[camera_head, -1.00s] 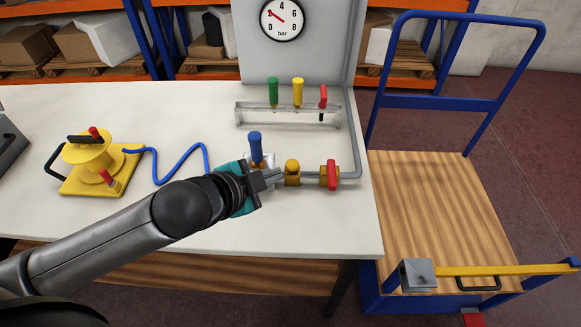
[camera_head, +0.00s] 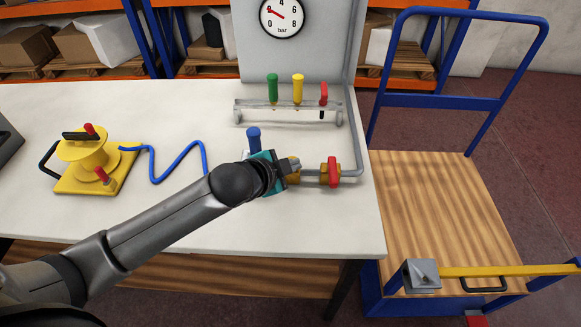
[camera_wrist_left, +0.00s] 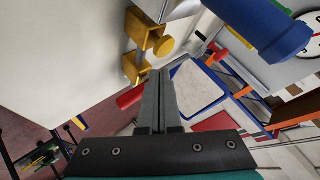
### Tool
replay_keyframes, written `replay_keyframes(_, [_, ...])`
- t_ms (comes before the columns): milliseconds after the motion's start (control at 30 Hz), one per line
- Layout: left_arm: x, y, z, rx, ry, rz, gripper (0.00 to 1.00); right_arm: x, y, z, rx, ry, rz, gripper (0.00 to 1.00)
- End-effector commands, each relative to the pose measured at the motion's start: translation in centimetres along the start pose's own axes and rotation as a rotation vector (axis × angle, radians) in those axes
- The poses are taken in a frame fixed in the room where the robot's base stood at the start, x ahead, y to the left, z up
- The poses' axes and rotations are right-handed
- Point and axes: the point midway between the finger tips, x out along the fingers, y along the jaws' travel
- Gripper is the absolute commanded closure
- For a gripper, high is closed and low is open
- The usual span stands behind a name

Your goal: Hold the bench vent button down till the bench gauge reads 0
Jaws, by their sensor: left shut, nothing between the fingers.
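The bench gauge (camera_head: 282,16), marked in bar, is on the grey panel at the back; its red needle points up-left, a little below 2. The vent button appears to be the yellow round knob (camera_wrist_left: 163,46) on a yellow fitting on the bench pipe. My left gripper (camera_head: 295,172) is shut and empty at this fitting and covers most of it in the head view. In the left wrist view its closed fingertips (camera_wrist_left: 157,72) are just by the knob; I cannot tell whether they touch it. My right gripper is not in view.
A blue handle (camera_head: 253,139) stands close behind my left gripper. A red valve handle (camera_head: 333,172) is just right of it. A rack (camera_head: 290,105) holds green, yellow and red handles. A yellow reel device (camera_head: 85,165) with a blue hose is at left. A trolley (camera_head: 440,220) stands right.

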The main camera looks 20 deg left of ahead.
Motion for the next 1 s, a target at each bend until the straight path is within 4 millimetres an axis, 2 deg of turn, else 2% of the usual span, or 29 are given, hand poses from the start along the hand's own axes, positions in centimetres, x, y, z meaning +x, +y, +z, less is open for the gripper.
replay_keyframes(200, [1.0, 0.0, 1.0, 0.001, 0.001, 0.0, 1.0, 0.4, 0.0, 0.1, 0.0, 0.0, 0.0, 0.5])
replay_keyframes(567, [1.1, 0.0, 1.1, 0.001, 0.001, -0.001, 1.0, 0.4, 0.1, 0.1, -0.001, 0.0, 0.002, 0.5])
replay_keyframes(1000, [2.5, 0.9, 2.7, 0.0, -0.006, 0.001, 1.0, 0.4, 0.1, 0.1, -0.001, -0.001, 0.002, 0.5])
